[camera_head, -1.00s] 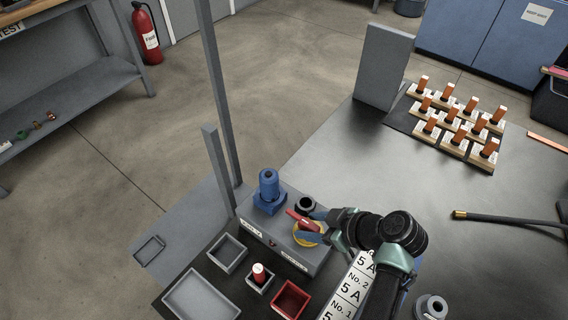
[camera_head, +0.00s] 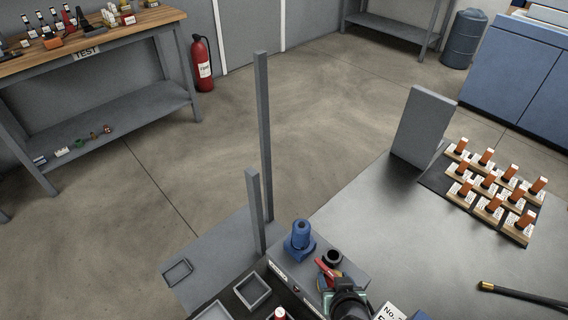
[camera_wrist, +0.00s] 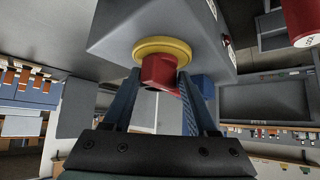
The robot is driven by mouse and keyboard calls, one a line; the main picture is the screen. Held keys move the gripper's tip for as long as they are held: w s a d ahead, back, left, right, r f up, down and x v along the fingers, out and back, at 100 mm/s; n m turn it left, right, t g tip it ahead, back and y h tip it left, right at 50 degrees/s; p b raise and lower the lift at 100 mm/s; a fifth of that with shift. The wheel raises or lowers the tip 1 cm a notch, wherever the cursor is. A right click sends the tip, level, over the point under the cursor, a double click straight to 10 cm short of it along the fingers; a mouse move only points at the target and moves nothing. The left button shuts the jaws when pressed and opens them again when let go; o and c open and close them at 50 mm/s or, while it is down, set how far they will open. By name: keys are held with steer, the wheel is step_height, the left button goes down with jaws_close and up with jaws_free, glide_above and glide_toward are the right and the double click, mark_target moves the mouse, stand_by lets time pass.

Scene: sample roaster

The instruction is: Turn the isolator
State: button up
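The isolator has a red handle (camera_wrist: 160,72) on a yellow round plate (camera_wrist: 163,46), fixed to a grey box (camera_wrist: 112,30). In the head view the red handle (camera_head: 328,270) shows on the box's top, partly hidden by my gripper (camera_head: 338,284). In the wrist view the two blue fingers of my gripper (camera_wrist: 159,84) lie on either side of the red handle, with their tips against it and no clear gap.
A blue fitting (camera_head: 300,236) and a black ring (camera_head: 332,258) stand on the box beside the handle. A grey post (camera_head: 264,140) rises to the left. Small trays (camera_head: 251,307) sit in front.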

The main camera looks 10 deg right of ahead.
steer(key=shift+a+f+m+g+h+b, duration=0.15)
steer(key=shift+m+g+h+b, duration=0.25)
steer(key=shift+m+h+b, duration=0.85)
steer(key=m+g+h+b, duration=0.1)
steer(key=m+h+b, duration=0.1)
steer(key=m, duration=0.1)
steer(key=m+g+h+b, duration=0.1)
steer(key=m+b, duration=0.1)
steer(key=m, duration=0.1)
steer(key=shift+w+a+f+m+g+h+b, duration=0.1)
steer(key=shift+w+m+g+h+b, duration=0.1)
steer(key=shift+m+g+h+b, duration=0.15)
steer(key=p+v, duration=0.2)
steer(key=v, duration=1.2)
steer(key=w+a+r+n+t+y+p, duration=0.1)
steer(key=w+r+t, duration=0.3)
steer(key=r, duration=0.6)
steer(key=w+a+r+n+t+y+p, duration=0.1)
steer(key=w+r+n+t+p, duration=0.1)
steer(key=w+r, duration=0.5)
step_height(320, 180, up, 5)
steer(key=shift+a+f+t+p, duration=0.2)
steer(key=shift+a+t+p, duration=0.2)
steer(key=shift+t, duration=0.45)
steer(key=shift+w+a+n, duration=0.1)
steer(key=shift+n, duration=0.2)
